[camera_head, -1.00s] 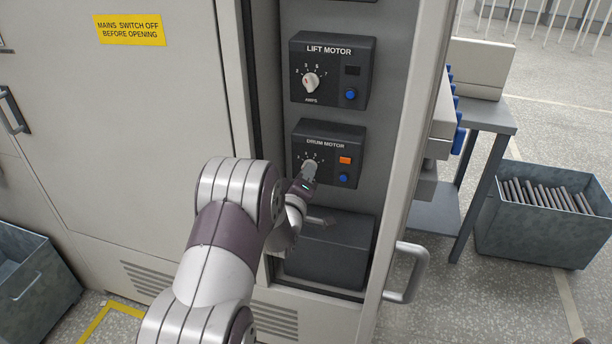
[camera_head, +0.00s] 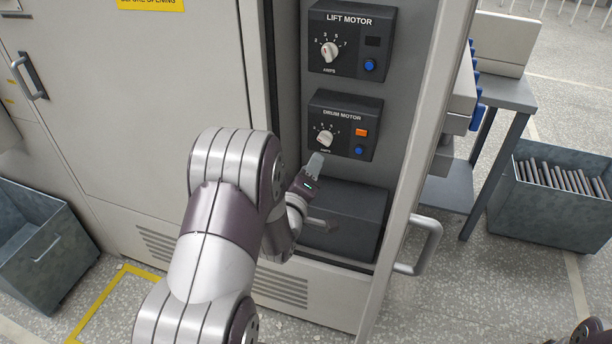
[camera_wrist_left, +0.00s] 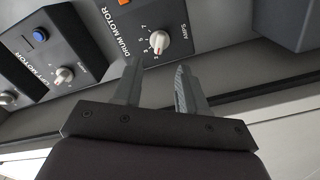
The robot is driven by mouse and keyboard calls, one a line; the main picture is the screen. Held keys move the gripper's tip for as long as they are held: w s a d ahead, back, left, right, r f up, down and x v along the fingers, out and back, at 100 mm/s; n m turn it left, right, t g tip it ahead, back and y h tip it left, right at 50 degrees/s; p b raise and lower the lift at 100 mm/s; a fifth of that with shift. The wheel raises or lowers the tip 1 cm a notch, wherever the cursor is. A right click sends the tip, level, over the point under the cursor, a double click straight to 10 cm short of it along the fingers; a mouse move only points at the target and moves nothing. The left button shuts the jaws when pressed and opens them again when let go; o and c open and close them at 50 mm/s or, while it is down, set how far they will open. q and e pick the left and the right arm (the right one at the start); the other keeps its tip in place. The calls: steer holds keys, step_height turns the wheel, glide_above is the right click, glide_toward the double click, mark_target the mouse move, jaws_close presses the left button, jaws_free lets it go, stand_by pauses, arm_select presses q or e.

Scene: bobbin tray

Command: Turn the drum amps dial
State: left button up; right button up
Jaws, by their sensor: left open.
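The drum motor box (camera_head: 345,100) is a dark unit with a white amps dial (camera_head: 324,139), an orange button and a blue button. My left gripper (camera_head: 314,163) is just below the dial and apart from it. In the left wrist view the gripper (camera_wrist_left: 158,82) is open and empty, with the drum amps dial (camera_wrist_left: 159,41) beyond the fingertips and a red mark on the dial's edge. My right gripper does not show; only a dark bit of what may be my right arm is at the bottom right corner.
The lift motor box (camera_head: 352,38) with a similar dial is above. A plain dark box (camera_head: 350,215) sits below. The open cabinet door (camera_head: 412,150) with a handle (camera_head: 428,245) stands at right. Metal bins (camera_head: 40,240) stand on the floor at both sides.

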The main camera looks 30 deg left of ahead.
arm_select(q)
steer(key=v, duration=0.4)
stand_by(0.3)
